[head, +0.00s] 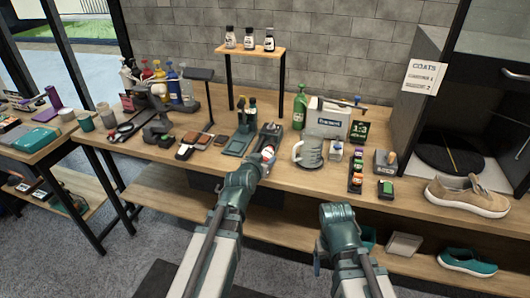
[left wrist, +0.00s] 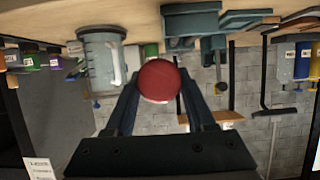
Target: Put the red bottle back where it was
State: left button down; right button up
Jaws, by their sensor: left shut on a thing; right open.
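My left gripper (head: 264,160) is over the front of the wooden table, between a dark teal stand and the grey mug. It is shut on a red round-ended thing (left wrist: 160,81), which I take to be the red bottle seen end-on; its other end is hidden. In the head view only a small red and white part (head: 268,151) of it shows. My right gripper (head: 337,212) is open and empty in front of the table's edge, its fingers hard to make out. Another red bottle (head: 147,70) stands among coloured bottles at the back left.
A small raised shelf (head: 250,50) holds 3 bottles. Small boxes and a tan shoe (head: 466,196) lie to the right.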

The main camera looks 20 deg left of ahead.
pick_arm(q)
jog(key=shift+s+d+r, duration=0.1)
jog(key=shift+s+d, duration=0.15)
jog(key=shift+s, duration=0.5)
